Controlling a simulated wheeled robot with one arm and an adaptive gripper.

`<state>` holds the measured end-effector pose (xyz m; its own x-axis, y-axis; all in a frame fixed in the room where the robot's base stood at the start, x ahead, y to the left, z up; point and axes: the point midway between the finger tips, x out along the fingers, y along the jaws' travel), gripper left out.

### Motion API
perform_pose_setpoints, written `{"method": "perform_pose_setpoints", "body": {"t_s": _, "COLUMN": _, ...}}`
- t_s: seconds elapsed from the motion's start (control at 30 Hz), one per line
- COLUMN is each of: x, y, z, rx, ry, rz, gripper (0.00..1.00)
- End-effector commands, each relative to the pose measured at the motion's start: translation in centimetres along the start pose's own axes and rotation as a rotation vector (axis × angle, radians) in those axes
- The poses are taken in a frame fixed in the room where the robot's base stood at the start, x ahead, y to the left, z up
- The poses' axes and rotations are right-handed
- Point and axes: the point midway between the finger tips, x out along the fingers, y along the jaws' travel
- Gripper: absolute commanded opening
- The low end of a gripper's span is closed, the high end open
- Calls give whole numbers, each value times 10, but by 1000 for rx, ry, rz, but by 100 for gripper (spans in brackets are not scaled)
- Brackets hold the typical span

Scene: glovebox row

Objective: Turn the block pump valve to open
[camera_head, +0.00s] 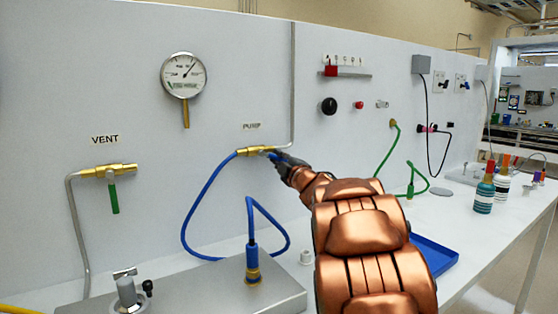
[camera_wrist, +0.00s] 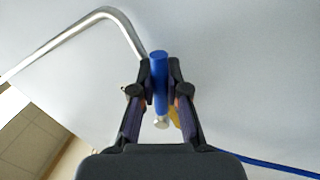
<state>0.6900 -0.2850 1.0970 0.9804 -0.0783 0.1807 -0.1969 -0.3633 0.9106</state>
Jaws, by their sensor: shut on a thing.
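The pump valve (camera_head: 258,150) is a brass body on the white panel, under the PUMP label (camera_head: 251,126). A blue hose (camera_head: 187,218) joins its left side and a grey pipe (camera_head: 292,90) its right. My gripper (camera_head: 283,161) is at the valve's right end. In the wrist view my gripper (camera_wrist: 160,90) is shut on the blue valve handle (camera_wrist: 159,70), with a finger on each side. Brass of the valve shows only partly behind the right finger. In the head view my gripper and arm hide most of the handle.
A vent valve (camera_head: 108,171) with a green handle hanging down is at the left. A gauge (camera_head: 184,75) is above. A metal block (camera_head: 200,290) with a hose fitting, a blue tray (camera_head: 435,254) and bottles (camera_head: 484,193) stand on the bench.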

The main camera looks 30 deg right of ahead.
Motion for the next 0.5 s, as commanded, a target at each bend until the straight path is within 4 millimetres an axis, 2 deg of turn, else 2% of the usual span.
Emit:
{"method": "perform_pose_setpoints", "body": {"t_s": 0.07, "x": 0, "y": 0, "z": -1, "rx": 0, "ry": 1, "rz": 0, "gripper": 0}}
{"method": "perform_pose_setpoints", "body": {"t_s": 0.1, "x": 0, "y": 0, "z": -1, "rx": 0, "ry": 1, "rz": 0, "gripper": 17}}
{"method": "perform_pose_setpoints", "body": {"t_s": 0.33, "x": 0, "y": 0, "z": 0, "rx": 1, "ry": 0, "rz": 0, "gripper": 40}}
{"method": "perform_pose_setpoints", "body": {"t_s": 0.5, "x": 0, "y": 0, "z": 0, "rx": 1, "ry": 0, "rz": 1, "gripper": 40}}
